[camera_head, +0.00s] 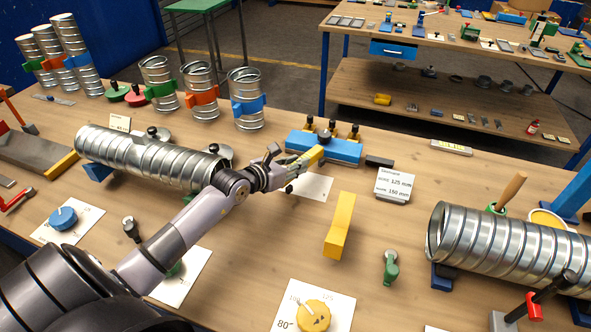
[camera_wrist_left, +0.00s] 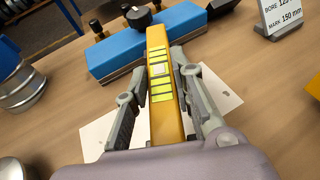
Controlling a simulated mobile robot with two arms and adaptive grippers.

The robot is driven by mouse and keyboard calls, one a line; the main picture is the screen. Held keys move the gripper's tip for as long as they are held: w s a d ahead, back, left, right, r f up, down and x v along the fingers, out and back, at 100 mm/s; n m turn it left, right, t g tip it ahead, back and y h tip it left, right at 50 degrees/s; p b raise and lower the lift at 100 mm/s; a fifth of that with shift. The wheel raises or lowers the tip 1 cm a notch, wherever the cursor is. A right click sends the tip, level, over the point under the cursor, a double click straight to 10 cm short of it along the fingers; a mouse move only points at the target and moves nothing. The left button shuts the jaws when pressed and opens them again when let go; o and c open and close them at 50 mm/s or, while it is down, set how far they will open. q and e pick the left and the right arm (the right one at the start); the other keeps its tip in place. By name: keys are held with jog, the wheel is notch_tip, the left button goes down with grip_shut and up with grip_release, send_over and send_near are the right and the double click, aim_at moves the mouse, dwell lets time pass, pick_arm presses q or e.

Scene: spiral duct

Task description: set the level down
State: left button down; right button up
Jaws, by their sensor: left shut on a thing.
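The level is a yellow bar with bright green-yellow windows along its top (camera_wrist_left: 160,85). My left gripper (camera_head: 283,165) is shut on the level, with one finger on each long side in the left wrist view (camera_wrist_left: 160,75). The level points away from the wrist, over a white sheet (camera_head: 312,188). I cannot tell whether its underside touches anything. My right gripper is not in view.
A blue block with black knobs (camera_head: 325,149) stands beyond the level. A sign (camera_head: 395,184) stands right of it. A yellow angled block (camera_head: 340,226) lies nearer. Spiral ducts rest left (camera_head: 145,157) and right (camera_head: 500,246). Bare wood shows around the yellow block.

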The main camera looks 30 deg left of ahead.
pick_arm(q)
notch_tip(320, 180, down, 3)
jog(key=shift+r, duration=0.15)
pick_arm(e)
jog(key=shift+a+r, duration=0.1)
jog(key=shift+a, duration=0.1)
pick_arm(q)
jog(key=shift+f, duration=0.2)
jog(key=c, duration=1.4)
grip_release()
jog(key=shift+o, duration=0.2)
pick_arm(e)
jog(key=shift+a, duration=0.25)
